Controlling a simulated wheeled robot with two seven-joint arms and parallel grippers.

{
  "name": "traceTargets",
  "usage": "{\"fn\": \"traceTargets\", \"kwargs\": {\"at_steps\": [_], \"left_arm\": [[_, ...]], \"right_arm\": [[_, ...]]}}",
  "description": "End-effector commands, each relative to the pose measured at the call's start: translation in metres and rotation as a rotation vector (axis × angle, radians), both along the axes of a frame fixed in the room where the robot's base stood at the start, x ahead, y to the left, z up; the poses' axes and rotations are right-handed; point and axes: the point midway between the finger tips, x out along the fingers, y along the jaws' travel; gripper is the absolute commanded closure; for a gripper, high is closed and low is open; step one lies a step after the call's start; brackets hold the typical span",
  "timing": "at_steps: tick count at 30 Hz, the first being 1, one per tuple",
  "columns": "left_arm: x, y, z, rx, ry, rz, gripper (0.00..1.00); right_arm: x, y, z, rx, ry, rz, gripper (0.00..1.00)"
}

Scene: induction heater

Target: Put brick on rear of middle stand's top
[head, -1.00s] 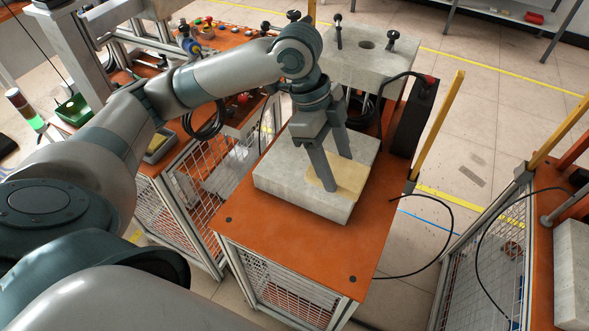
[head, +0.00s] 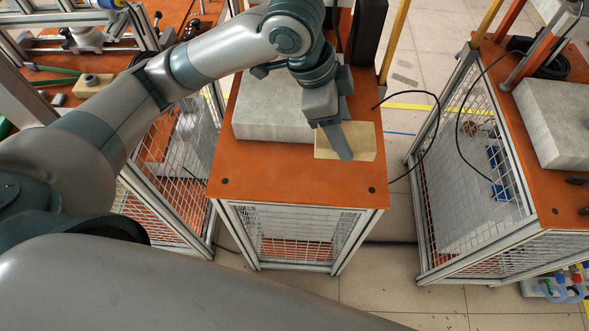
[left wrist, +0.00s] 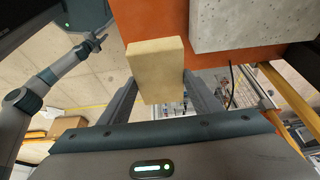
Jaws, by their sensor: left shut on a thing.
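The pale tan brick (head: 364,142) is held by my left gripper (head: 342,143) at the front right of the grey slab, near the right edge of the middle stand's orange top (head: 270,185). Whether it touches the top or hangs above it I cannot tell. In the left wrist view the brick (left wrist: 157,68) sits between the two fingers of my left gripper (left wrist: 161,84), with the orange top (left wrist: 225,58) behind it. One finger is hidden by the brick in the head view.
The thick grey slab (head: 268,108) covers the middle of the stand's top; a bare orange strip lies in front of it. A black box (head: 368,32) stands behind. Another caged stand with a grey block (head: 555,120) is at right. A black cable (head: 437,118) loops between the stands.

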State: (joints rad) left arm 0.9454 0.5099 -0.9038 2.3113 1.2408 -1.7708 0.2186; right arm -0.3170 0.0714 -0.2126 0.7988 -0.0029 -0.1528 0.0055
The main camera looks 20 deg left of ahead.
Motion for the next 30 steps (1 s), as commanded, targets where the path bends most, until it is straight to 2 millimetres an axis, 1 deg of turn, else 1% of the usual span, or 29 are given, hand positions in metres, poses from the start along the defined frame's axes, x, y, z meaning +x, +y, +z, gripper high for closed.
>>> {"fn": "traceTargets", "kwargs": {"at_steps": [7,11,14,17,21,27,30], "left_arm": [[0.000,0.001,0.000,0.000,0.000,0.000,0.72],[-0.002,0.007,-0.004,0.001,0.002,0.001,0.72],[-0.005,0.018,-0.011,0.001,0.003,0.002,0.72],[-0.010,0.034,-0.020,0.001,0.004,0.004,0.72],[-0.017,0.060,-0.036,0.003,0.004,0.005,0.72],[-0.028,0.094,-0.057,0.003,0.003,0.003,0.72],[-0.031,0.105,-0.065,0.002,0.004,0.002,0.72]], "right_arm": [[-0.001,0.000,0.000,0.000,0.001,0.000,0.69],[-0.004,-0.001,0.000,-0.002,0.009,0.000,0.69],[-0.009,-0.003,0.000,-0.006,0.022,0.000,0.69],[-0.015,-0.005,0.000,-0.010,0.038,-0.001,0.69],[-0.025,-0.009,-0.001,-0.018,0.062,-0.001,0.69],[-0.039,-0.014,-0.002,-0.026,0.095,-0.002,0.69],[-0.046,-0.017,-0.003,-0.032,0.112,-0.003,0.69]]}}
